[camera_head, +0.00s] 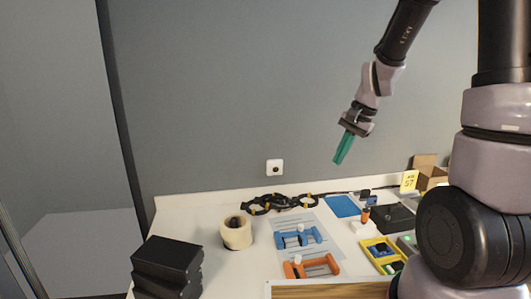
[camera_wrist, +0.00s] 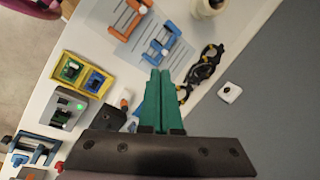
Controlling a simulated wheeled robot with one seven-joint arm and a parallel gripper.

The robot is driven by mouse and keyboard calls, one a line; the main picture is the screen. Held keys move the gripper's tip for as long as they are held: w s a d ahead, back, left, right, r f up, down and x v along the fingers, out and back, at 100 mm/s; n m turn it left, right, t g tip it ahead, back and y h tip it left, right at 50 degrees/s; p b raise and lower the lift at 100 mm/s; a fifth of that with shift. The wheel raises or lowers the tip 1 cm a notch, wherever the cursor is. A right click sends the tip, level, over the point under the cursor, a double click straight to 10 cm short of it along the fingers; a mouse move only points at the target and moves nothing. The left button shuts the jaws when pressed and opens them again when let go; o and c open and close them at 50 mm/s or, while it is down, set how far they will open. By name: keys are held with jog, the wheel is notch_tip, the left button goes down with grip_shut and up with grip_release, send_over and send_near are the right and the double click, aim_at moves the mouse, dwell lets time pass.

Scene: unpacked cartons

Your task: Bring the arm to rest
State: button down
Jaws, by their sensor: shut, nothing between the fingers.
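My gripper (camera_head: 343,148) has green fingers and hangs in the air above the back of the white table (camera_head: 205,215), in front of the grey wall. In the wrist view the green fingers (camera_wrist: 158,88) lie side by side, closed together, with nothing between them. The fingers point down and to the left in the head view. Nothing touches the gripper.
Below are a blue holder (camera_head: 298,238), an orange holder (camera_head: 312,266), a tape roll (camera_head: 236,232), a coiled black cable (camera_head: 282,203) and a yellow tray (camera_head: 383,252). Black boxes (camera_head: 167,260) are stacked front left. The air around the gripper is clear.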

jog(key=s+d+r+n+t, duration=0.1)
jog(key=s+r+n+t, duration=0.1)
jog(key=s+r, duration=0.6)
jog(key=s+d+r+n+t+h, duration=0.1)
jog(key=s+d+r+n+t, duration=0.1)
jog(key=s+r, duration=0.5)
notch_tip(320, 180, up, 4)
jog(key=shift+s+n+t, duration=0.3)
jog(key=shift+s+t, duration=0.1)
jog(key=shift+t, duration=0.4)
